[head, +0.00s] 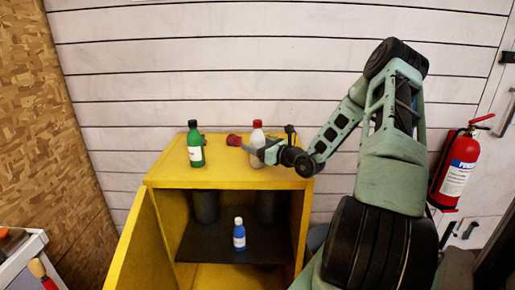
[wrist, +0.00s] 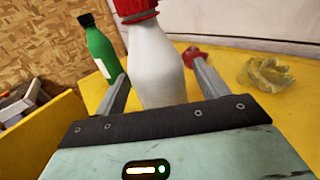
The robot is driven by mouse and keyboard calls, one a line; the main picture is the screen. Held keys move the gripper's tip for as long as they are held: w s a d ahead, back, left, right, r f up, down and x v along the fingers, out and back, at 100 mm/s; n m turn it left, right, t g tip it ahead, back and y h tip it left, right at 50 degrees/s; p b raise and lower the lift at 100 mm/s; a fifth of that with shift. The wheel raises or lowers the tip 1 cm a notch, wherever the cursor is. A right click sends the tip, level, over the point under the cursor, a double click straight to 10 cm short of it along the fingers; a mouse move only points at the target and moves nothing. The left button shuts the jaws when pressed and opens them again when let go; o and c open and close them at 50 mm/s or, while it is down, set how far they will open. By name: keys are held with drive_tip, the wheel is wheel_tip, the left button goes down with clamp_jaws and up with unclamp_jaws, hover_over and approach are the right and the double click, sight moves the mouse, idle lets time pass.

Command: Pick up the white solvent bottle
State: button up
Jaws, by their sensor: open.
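The white solvent bottle (head: 257,148) with a red cap stands upright on top of the yellow cabinet (head: 221,179). In the wrist view the white bottle (wrist: 157,68) stands between my two fingers, its lower part hidden behind the gripper body. My gripper (head: 262,152) reaches in from the right at the bottle. In the wrist view my gripper (wrist: 160,88) is open, with a finger on each side of the bottle and a gap visible at the right finger. Whether the left finger touches the bottle I cannot tell.
A green bottle (head: 195,146) stands to the left on the cabinet top. A crumpled yellowish clump (wrist: 266,73) lies to the right. A blue bottle (head: 239,235) stands inside the open cabinet. A fire extinguisher (head: 457,172) hangs at right.

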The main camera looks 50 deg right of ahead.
drive_tip(key=c, duration=1.1)
